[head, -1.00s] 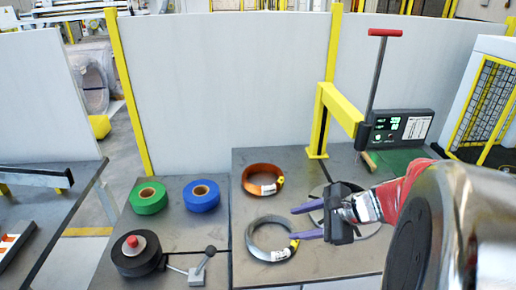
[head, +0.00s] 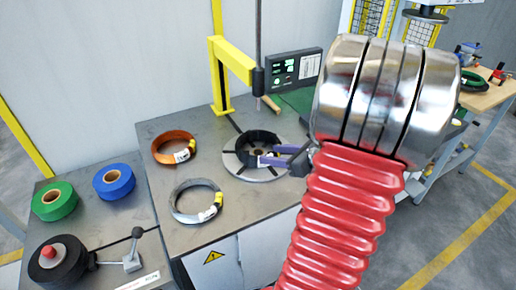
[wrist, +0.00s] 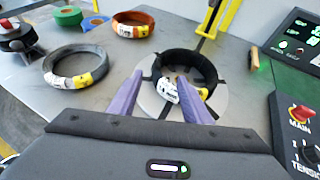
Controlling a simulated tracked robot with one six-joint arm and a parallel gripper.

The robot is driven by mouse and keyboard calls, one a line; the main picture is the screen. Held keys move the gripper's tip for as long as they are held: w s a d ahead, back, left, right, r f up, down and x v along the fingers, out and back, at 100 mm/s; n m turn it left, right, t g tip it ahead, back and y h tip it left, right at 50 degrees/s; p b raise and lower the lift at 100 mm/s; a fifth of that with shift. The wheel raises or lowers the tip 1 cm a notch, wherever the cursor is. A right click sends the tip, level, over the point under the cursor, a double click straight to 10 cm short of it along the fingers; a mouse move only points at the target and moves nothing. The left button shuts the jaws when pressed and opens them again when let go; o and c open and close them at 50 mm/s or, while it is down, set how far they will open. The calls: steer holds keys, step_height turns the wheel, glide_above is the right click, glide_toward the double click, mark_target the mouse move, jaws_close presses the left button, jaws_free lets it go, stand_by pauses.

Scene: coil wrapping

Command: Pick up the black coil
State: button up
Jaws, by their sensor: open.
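The black coil (head: 262,136) lies on the round metal turntable (head: 233,167) of the wrapping station. It also shows in the wrist view (wrist: 190,58), with a white label and a yellow tag on its near side. My gripper (head: 268,155) is open and empty, its purple fingers reaching to the near right side of the coil in the head view. In the wrist view the fingers of my gripper (wrist: 162,79) are spread, one left of the white label and one right of it. I cannot tell whether they touch the coil.
An orange coil (head: 161,150) and a grey coil (head: 176,205) lie on the table left of the turntable. Green (head: 44,212) and blue (head: 125,187) rolls sit farther left. A yellow post with an arm (head: 217,75) and a control panel (head: 290,70) stand behind.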

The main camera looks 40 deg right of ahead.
glide_toward(245, 153)
steer(key=x, duration=0.4)
steer(key=shift+w+d, duration=0.15)
steer(key=shift+w, duration=0.05)
steer(key=shift+w+f, duration=0.15)
steer(key=shift+w, duration=0.2)
steer(key=shift+x, duration=2.6)
steer(key=shift+s+f, duration=0.15)
steer(key=shift+c, duration=0.5)
jaws_close()
